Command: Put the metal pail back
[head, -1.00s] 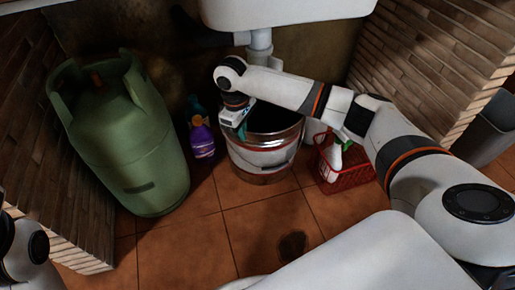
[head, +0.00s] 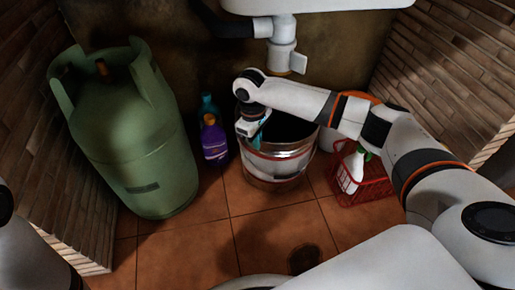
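The metal pail (head: 277,166) stands upright on the tiled floor under the sink, silver with a pale band and a thin wire handle across its front. My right gripper (head: 254,132) points down at the left part of the pail's rim, at the opening. Its fingertips are small and partly hidden there, so I cannot tell whether they are closed on the rim. My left arm shows only at the lower left edge, and its gripper is out of view.
A green gas cylinder (head: 135,140) stands left. Purple (head: 214,143) and teal (head: 208,103) bottles stand between it and the pail. A red basket (head: 362,189) with a white spray bottle (head: 352,168) is right. A white drain pipe (head: 282,45) hangs above.

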